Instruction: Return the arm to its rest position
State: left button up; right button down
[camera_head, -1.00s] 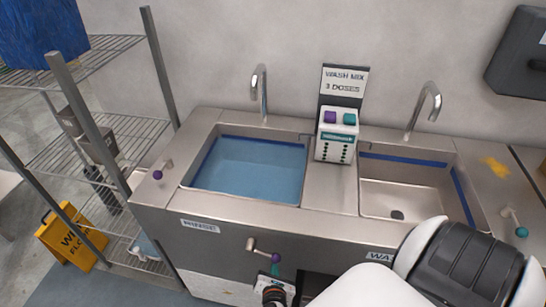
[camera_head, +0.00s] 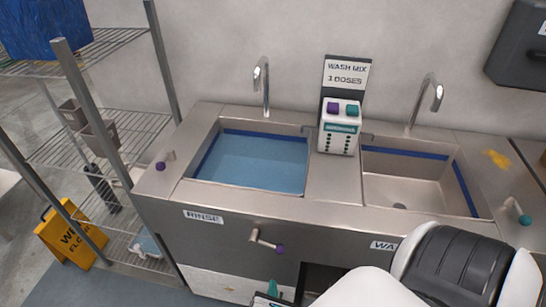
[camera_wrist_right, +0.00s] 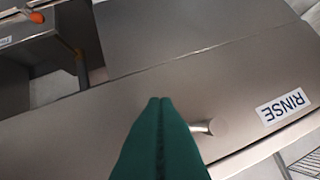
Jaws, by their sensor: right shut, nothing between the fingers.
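My right arm comes in at the lower right of the head view. Its gripper (camera_head: 272,288) shows only as a small green tip at the bottom edge, below the purple-knobbed lever (camera_head: 266,241) on the sink front. In the right wrist view the green fingers (camera_wrist_right: 160,104) are shut together with nothing between them. They lie in front of the steel panel, beside a short metal lever stub (camera_wrist_right: 203,127) in the picture. The rest of the gripper is cut off or hidden in the head view. My left gripper is not in view.
The steel sink unit has a water-filled left basin (camera_head: 252,162) and a right basin (camera_head: 405,184) with no water visible. A dispenser (camera_head: 339,128) stands between them under a sign reading "1 DOSES". A wire rack (camera_head: 85,146) and yellow floor sign (camera_head: 71,235) stand at left.

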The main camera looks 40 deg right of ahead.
dwell(0.4)
jog(key=s+a+f+m+g+y+b, duration=0.1)
jog(key=s+f+m+g+y, duration=0.4)
jog(key=f, duration=0.6)
jog(key=s+f+m+g, duration=0.1)
jog(key=s+f+m, duration=0.2)
jog(key=s+f, duration=0.6)
jog(key=s+f+m+g+y+b, duration=0.1)
jog(key=s+f+m+g+y, duration=0.1)
jog(key=s+f+m, duration=0.6)
jog(key=s+m+y, duration=0.1)
jog(key=s+m, duration=0.1)
jog(key=m, duration=0.2)
jog(key=shift+s+d+f+m, duration=0.15)
jog(key=shift+s+f+m, duration=0.2)
jog(key=shift+f+m, duration=0.05)
